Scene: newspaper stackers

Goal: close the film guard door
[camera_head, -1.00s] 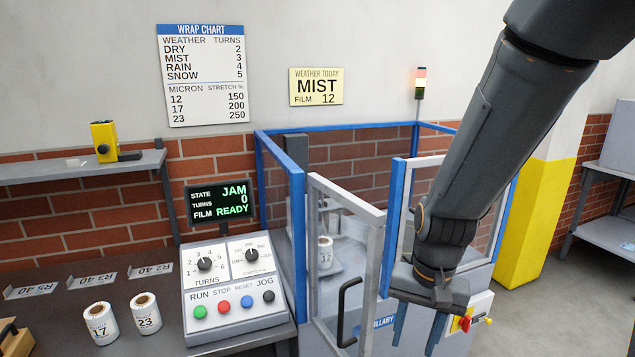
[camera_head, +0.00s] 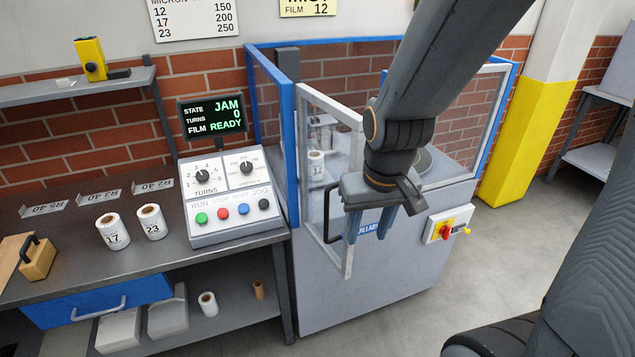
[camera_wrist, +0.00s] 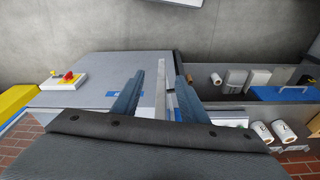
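The film guard door (camera_head: 330,104) is a clear panel in a pale frame with a black handle (camera_head: 328,215). It stands open, swung out from the blue-framed guard (camera_head: 288,140) towards me. My gripper (camera_head: 370,232) points down at the door's free edge, its fingers spread apart. In the head view one finger overlaps the edge post and the arm hides part of the door. In the wrist view, pale door bars (camera_wrist: 161,92) show between the two fingers of my gripper (camera_wrist: 160,76). I cannot tell whether the fingers touch the door.
The grey wrapper cabinet (camera_head: 320,290) carries a red and yellow switch (camera_head: 446,230) on its right side. A control panel (camera_head: 232,200) and a screen reading JAM (camera_head: 212,116) stand left. Film rolls (camera_head: 112,232) sit on the bench. Floor at the right is clear.

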